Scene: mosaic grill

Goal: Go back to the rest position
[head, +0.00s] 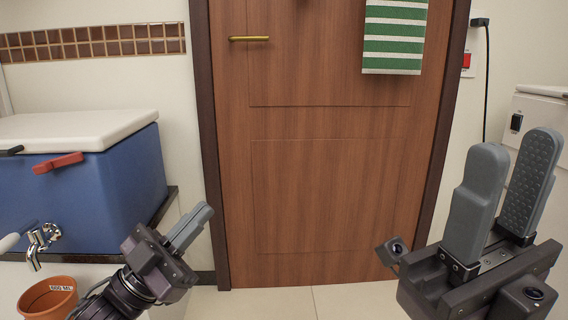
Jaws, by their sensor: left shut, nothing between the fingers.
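My right gripper (517,152) is large and close at the lower right. Its two grey fingers point up and stand apart, with nothing seen between them. Neither gripper visibly touches anything.
A blue cooler (90,190) with a white lid and tap (41,240) stands left on a counter. A terracotta pot (48,298) is below the tap. A closed wooden door (330,150) with a striped towel (394,37) stands ahead. A white appliance (535,115) is at right. The middle floor is clear.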

